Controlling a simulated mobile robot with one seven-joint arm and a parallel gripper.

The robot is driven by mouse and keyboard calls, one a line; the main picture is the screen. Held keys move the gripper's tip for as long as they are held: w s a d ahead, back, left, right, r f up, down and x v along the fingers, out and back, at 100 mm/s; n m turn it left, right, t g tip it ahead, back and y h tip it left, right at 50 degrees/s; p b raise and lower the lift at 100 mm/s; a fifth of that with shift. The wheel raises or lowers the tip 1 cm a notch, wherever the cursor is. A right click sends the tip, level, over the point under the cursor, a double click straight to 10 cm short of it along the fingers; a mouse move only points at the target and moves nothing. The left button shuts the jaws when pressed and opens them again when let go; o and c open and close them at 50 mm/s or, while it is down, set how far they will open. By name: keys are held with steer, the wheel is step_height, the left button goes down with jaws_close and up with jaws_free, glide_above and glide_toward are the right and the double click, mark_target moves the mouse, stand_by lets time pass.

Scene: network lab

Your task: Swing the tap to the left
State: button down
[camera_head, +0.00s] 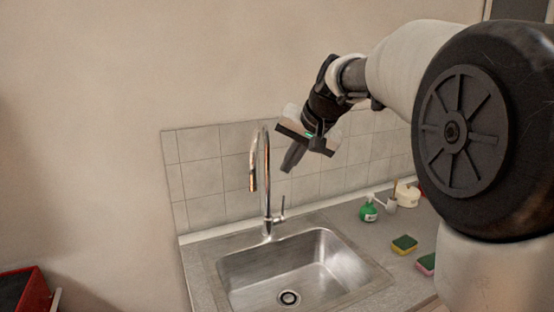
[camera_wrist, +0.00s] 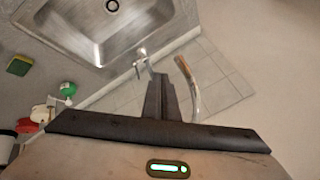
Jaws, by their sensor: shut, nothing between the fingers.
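The tap (camera_head: 266,172) is a tall chrome gooseneck with a small side lever, standing upright at the back of the steel sink (camera_head: 327,246). In the head view its spout end hangs on the left side of its post. It also shows in the wrist view (camera_wrist: 188,85), just right of my fingers. My gripper (camera_head: 288,165) is shut and empty, to the right of the tap's upper part, pointing down and left. In the head view a gap shows between the fingers and the tap. In the wrist view my gripper (camera_wrist: 161,80) lies beside the tap; I cannot tell the exact depth between them.
A green bottle (camera_head: 368,211), a yellow-green sponge (camera_head: 404,245), a pink sponge (camera_head: 427,264) and a cream pot (camera_head: 408,194) stand on the counter right of the sink. The tiled wall (camera_head: 202,178) is close behind the tap. A red box (camera_head: 36,290) is at the lower left.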

steer(key=w+a+f+p, duration=0.1)
steer(key=w+a+f, duration=0.4)
steer(key=a+f, duration=0.1)
steer(key=shift+w+f, duration=0.2)
steer(key=shift+w, duration=0.2)
steer(key=shift+a, duration=0.1)
steer(key=a, duration=0.1)
steer(key=a+p, duration=0.1)
steer(key=a, duration=0.1)
steer(key=a+p, duration=0.1)
steer(key=shift+w+a, duration=0.35)
steer(key=shift+a, duration=0.05)
